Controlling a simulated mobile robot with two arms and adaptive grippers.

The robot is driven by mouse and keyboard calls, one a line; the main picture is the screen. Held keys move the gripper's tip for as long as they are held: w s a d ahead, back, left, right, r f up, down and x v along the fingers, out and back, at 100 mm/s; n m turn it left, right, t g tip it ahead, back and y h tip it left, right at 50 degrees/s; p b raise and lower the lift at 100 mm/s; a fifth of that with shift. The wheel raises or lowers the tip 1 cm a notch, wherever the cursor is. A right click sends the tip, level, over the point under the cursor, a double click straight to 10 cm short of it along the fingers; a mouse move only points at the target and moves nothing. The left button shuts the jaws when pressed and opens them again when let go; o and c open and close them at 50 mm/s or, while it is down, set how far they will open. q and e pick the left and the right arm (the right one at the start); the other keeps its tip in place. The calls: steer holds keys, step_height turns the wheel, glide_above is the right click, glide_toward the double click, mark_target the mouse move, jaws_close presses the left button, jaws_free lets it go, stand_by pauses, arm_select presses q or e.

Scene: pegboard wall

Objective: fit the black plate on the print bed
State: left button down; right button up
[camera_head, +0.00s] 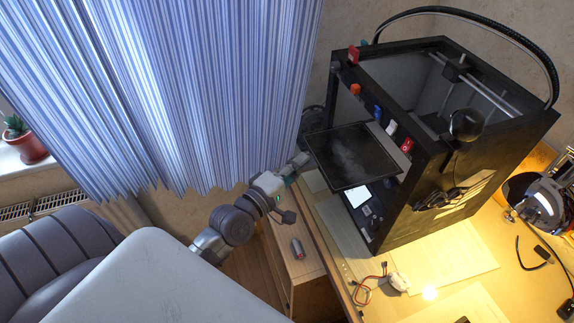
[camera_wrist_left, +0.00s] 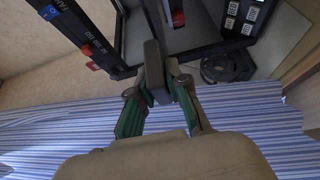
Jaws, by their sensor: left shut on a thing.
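The black plate (camera_head: 350,157) is a flat dark square with a smudged, greyish surface. In the head view it is at the open front of the black 3D printer (camera_head: 425,120). My left gripper (camera_head: 298,164) is at the plate's left edge and shut on it. In the left wrist view the gripper (camera_wrist_left: 158,88) has its fingers closed on a dark slab (camera_wrist_left: 153,68), seen nearly edge-on. A grey strip (camera_head: 390,145) shows past the plate's far right edge. I cannot tell whether it is the print bed, or whether the plate touches the bed.
The printer stands on a wooden desk (camera_head: 520,270) with papers and red-black wires (camera_head: 370,283). A small cylinder (camera_head: 297,248) lies on a wooden cabinet below my left arm. Striped curtains (camera_head: 200,80) hang at left. A black hose (camera_head: 480,22) arches over the printer.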

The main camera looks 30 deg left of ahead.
mark_target(347, 154)
arm_select(q)
steer(key=w+d, duration=0.2)
steer(key=shift+w+d, duration=0.1)
steer(key=shift+w, duration=0.3)
steer(key=w+d, duration=0.1)
steer(key=w, duration=0.1)
steer(key=w+d, duration=0.2)
steer(key=shift+f, duration=0.1)
steer(key=w+d+b, duration=0.1)
steer(key=w+d, duration=0.1)
steer(key=w, duration=0.1)
steer(key=shift+d, duration=0.3)
steer(key=shift+w+d+f, duration=0.15)
steer(key=shift+w+f, duration=0.05)
steer(key=shift+f+b, duration=0.4)
steer(key=shift+b, duration=0.05)
arm_select(e)
steer(key=shift+s+a+f, duration=0.1)
steer(key=shift+s+f, duration=0.2)
steer(key=shift+f, duration=0.2)
steer(key=shift+s+a+f, duration=0.1)
steer(key=shift+s+f, duration=0.15)
steer(key=shift+f, duration=0.2)
arm_select(q)
steer(key=shift+s, duration=0.15)
arm_select(e)
steer(key=shift+r, duration=0.25)
steer(key=shift+d, duration=0.1)
